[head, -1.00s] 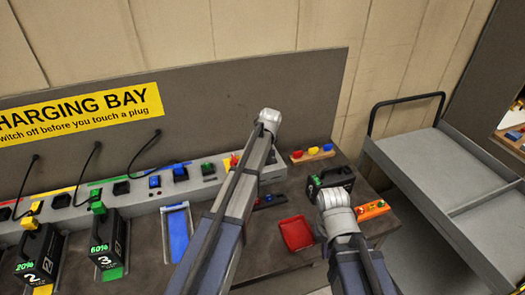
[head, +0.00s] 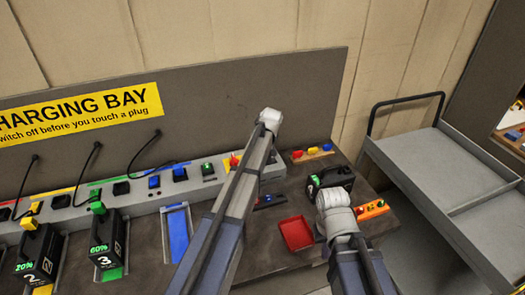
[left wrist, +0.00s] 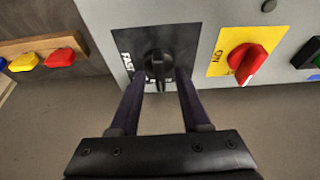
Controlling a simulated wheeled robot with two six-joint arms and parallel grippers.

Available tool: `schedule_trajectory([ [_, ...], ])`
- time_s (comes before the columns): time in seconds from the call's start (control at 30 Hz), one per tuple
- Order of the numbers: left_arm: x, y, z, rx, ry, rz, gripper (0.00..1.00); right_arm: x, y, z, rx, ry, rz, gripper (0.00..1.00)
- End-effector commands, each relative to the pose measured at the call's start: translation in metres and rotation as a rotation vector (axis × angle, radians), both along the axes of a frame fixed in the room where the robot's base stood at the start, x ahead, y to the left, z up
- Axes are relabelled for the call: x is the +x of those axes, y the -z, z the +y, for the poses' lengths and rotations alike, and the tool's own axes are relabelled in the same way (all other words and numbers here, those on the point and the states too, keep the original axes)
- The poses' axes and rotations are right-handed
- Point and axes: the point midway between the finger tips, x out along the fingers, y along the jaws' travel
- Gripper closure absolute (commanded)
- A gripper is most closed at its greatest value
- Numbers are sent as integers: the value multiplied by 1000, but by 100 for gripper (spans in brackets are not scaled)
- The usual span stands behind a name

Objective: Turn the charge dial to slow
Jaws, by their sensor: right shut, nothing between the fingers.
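The charge dial (left wrist: 158,68) is a black knob on a black plate (left wrist: 182,38) in the left wrist view. White lettering reading FAST runs along the plate's left edge; no slow label is readable. The knob's narrow grip points down in that picture. My left gripper (left wrist: 161,80) has its two fingers apart, one on each side of the knob; I see no clear contact with the grip. In the head view my left arm hides the dial and left fingertips. My right gripper (head: 335,203) is by the right end of the bench, its fingertips not clearly visible.
A red switch (left wrist: 247,63) on a yellow plate sits close beside the dial. A board with coloured knobs (head: 312,153), a red tray (head: 296,235), a black battery (head: 333,178) and an orange button box (head: 371,209) are on the bench. A grey cart (head: 440,170) stands right.

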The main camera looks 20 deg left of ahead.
Motion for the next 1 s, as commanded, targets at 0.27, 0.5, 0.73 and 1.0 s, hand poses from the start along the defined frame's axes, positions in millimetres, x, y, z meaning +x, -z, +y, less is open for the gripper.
schedule_trajectory([
  [0.27,0,-2,0,0,1,0,54,0,-2,0,0,0,0,100],
  [0.5,-5,-18,-3,0,1,0,54,0,-18,0,0,0,0,100],
  [0.73,-15,-47,-10,1,2,0,54,0,-47,0,0,-1,0,100],
  [1.0,-24,-72,-17,0,1,0,54,0,-72,0,0,-3,0,100],
])
